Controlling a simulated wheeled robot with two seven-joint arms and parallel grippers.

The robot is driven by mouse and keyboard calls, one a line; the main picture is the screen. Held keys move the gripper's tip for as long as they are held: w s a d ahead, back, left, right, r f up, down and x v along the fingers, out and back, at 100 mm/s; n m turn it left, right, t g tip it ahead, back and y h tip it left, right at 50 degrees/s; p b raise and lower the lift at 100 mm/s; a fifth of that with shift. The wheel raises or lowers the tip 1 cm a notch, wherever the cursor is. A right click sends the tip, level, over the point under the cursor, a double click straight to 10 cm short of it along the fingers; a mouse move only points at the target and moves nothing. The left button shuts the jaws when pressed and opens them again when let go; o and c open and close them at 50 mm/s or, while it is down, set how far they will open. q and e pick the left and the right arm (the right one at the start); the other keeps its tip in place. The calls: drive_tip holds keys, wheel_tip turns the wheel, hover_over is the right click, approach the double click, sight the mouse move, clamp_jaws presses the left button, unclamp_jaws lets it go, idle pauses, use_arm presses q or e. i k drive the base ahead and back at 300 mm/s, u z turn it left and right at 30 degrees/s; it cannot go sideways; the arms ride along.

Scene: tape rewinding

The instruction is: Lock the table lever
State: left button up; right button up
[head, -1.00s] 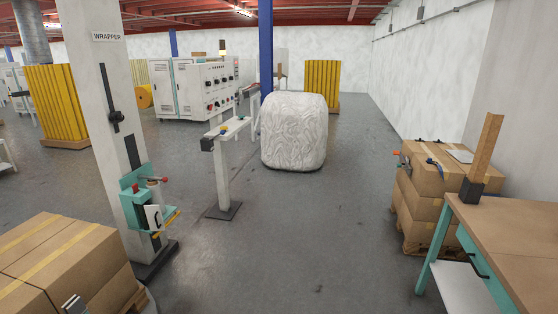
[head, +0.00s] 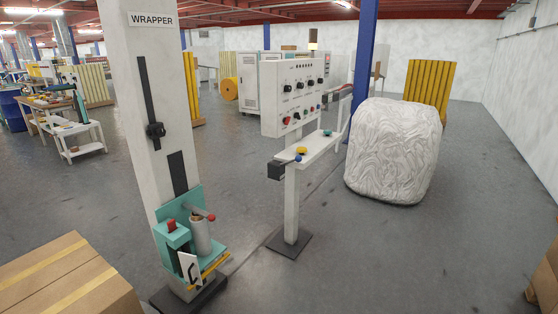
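Neither of my grippers shows in the head view. A narrow white stand (head: 291,205) with a tabletop shelf (head: 315,150) is right of the middle. To the left, the column labelled WRAPPER (head: 150,90) carries a teal carriage (head: 178,236) with a grey roll and a lever ending in a red knob (head: 211,217). I cannot tell from this view which lever is the table lever, or whether either is locked.
A white-wrapped bale (head: 395,150) stands on the floor at right. Cardboard boxes (head: 70,280) fill the lower left, and another box (head: 545,275) shows at the right edge. The floor in the centre foreground is clear.

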sight(298, 158)
drive_tip(key=z, duration=0.55)
drive_tip(key=i, duration=0.7)
drive_tip(key=z, duration=0.95)
drive_tip(key=i, duration=0.8)
drive_tip(key=u, duration=0.4)
drive_tip(key=i, duration=0.85)
drive_tip(key=u, duration=0.65)
